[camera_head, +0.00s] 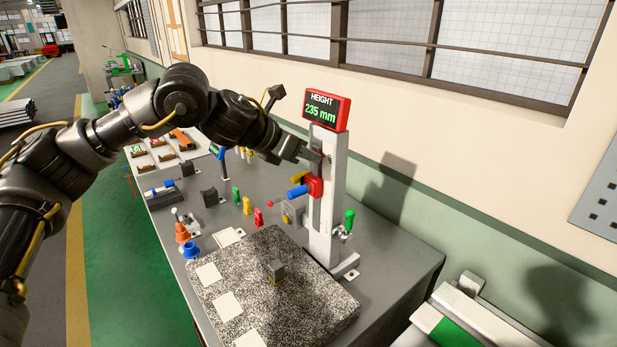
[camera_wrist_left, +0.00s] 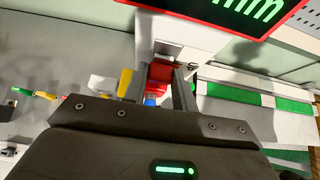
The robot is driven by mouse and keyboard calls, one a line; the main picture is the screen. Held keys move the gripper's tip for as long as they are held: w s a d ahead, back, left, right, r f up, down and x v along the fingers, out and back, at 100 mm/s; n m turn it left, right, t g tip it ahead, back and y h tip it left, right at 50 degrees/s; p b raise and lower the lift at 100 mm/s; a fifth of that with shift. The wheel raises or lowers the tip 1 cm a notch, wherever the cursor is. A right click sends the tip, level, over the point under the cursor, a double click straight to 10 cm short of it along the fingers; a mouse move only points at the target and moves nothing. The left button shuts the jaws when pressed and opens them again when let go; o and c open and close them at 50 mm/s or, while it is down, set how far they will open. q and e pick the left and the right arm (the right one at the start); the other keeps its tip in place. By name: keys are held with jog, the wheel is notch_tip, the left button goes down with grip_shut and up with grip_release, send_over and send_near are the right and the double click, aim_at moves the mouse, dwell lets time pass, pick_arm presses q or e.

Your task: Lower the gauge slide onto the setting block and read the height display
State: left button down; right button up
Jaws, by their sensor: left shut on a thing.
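The height gauge has a pale upright column (camera_head: 328,215) with a red-framed display (camera_head: 327,110) on top, reading "HEIGHT 235 mm". Part of the display, with "mm", shows in the left wrist view (camera_wrist_left: 225,10). The red gauge slide (camera_head: 315,187), with blue and yellow parts sticking out left, sits partway up the column, well above the granite plate (camera_head: 310,305). My left gripper (camera_head: 312,154) is shut on the slide's upper part; the exact contact is partly hidden. The slide's red body also shows in the left wrist view (camera_wrist_left: 159,72). The small grey setting block (camera_head: 276,267) stands on the plate.
White squares (camera_head: 228,306) lie on the plate. A green-knobbed lever (camera_head: 349,220) is at the column's right. Several coloured pieces, a blue ring-like part (camera_head: 191,250) and an orange cone (camera_head: 182,232) stand on the grey bench. A wall with windows rises behind.

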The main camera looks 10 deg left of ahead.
aim_at(305, 187)
pick_arm(q)
jog(key=shift+f+b, duration=1.3)
jog(key=shift+f, duration=0.35)
jog(key=shift+f+b, duration=1.35)
jog(key=shift+f, duration=0.1)
jog(key=shift+f+b, duration=1.35)
jog(key=shift+f, duration=0.2)
